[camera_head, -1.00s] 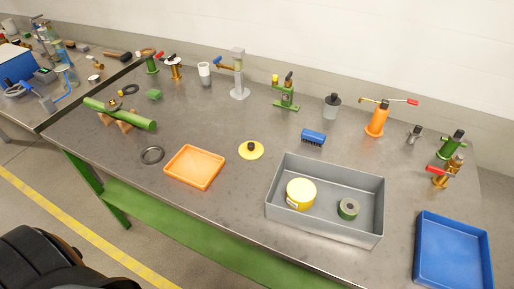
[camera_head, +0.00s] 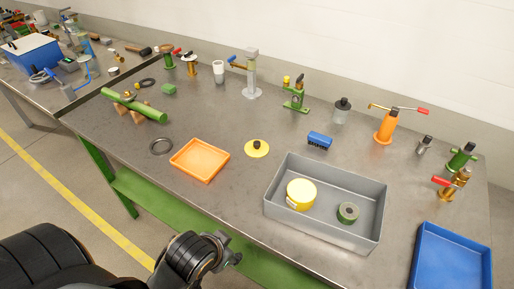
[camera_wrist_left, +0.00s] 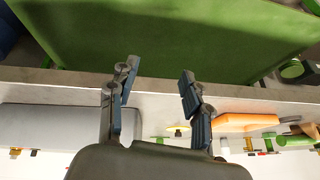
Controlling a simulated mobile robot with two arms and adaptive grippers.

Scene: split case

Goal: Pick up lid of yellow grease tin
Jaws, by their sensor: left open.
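The lid is a flat yellow disc with a black knob (camera_head: 257,149). It lies on the bare grey bench top between the orange tray and the grey bin. The yellow tin (camera_head: 301,194) stands inside the grey bin, to the lid's lower right. My left arm shows at the bottom of the head view, in front of the bench. My left gripper (camera_wrist_left: 157,82) is open and empty in the left wrist view, apart from the lid. There the lid shows small and partly hidden (camera_wrist_left: 178,127). My right gripper is not in view.
The bench front edge is near my arm.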

